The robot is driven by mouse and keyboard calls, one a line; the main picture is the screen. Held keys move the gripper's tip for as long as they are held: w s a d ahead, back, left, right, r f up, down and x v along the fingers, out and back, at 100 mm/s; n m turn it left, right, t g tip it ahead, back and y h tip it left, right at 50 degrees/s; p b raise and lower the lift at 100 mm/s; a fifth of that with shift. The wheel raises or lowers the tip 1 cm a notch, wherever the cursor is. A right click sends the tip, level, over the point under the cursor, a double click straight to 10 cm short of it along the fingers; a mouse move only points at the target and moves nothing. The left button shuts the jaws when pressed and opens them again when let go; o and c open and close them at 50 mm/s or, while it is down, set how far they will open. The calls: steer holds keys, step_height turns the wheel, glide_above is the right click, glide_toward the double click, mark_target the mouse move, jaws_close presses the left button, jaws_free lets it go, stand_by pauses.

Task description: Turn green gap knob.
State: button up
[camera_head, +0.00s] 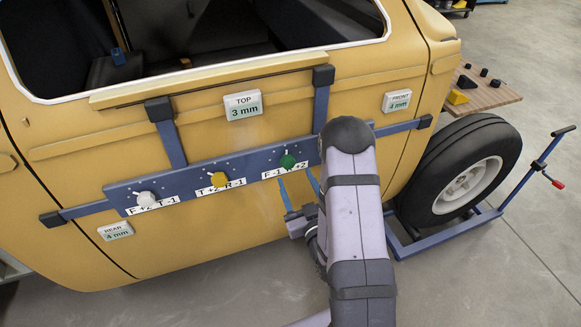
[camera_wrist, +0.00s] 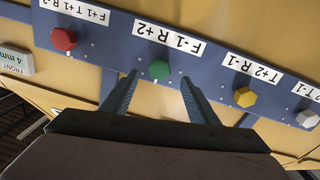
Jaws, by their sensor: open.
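The green knob (camera_head: 288,161) sits on a blue bar (camera_head: 250,162) fixed across the yellow car door, above a label reading F-1 R+2. In the wrist view the green knob (camera_wrist: 159,70) shows upside down between and just beyond my fingertips. My gripper (camera_head: 298,178) is open and empty, just below the knob, and it also shows in the wrist view (camera_wrist: 160,80). No contact with the knob is visible. The TOP gap display (camera_head: 243,106) reads 3 mm, the FRONT display (camera_head: 397,102) 4 mm and the REAR display (camera_head: 115,231) 4 mm.
A yellow knob (camera_head: 218,180) and a white knob (camera_head: 147,198) are left of the green one on the bar. A red knob (camera_wrist: 63,40) shows in the wrist view. A wheel on a blue stand (camera_head: 470,185) and a wooden shelf (camera_head: 485,93) are at right.

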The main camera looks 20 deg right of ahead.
mark_target(289, 165)
steer(key=w+p, duration=0.1)
steer(key=w, duration=0.3)
steer(key=shift+w+d+r+p, duration=0.1)
steer(key=shift+w+r+p, duration=0.05)
steer(key=shift+p, duration=0.15)
steer(key=shift+w, duration=0.8)
steer(key=c, duration=1)
